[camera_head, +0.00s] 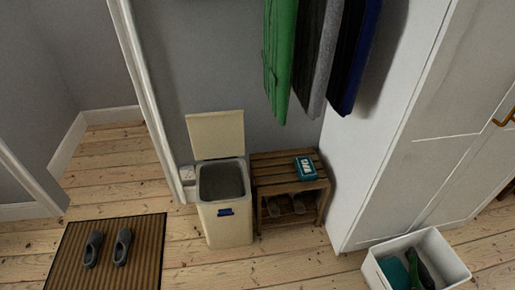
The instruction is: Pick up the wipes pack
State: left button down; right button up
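The wipes pack (305,168) is a small teal pack with a white label. It lies flat on top of a slatted wooden bench (270,163), towards the bench's right side. Nothing covers it. Neither of my grippers shows in the head view, and no arm is near the pack.
A beige bin (228,225) with its lid raised stands left of the bench. Coats (283,50) hang above. A white wardrobe (420,140) stands right. A white box (450,268) with green items sits front right. Grey shoes (122,246) rest on a brown mat (150,255). Floorboards in front are clear.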

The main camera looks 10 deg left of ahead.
aim_at(305, 167)
jog(key=i+l+u, duration=0.15)
jog(key=i, duration=0.35)
jog(key=i+l+u, duration=0.1)
jog(key=i+l, duration=0.25)
jog(key=i, duration=0.15)
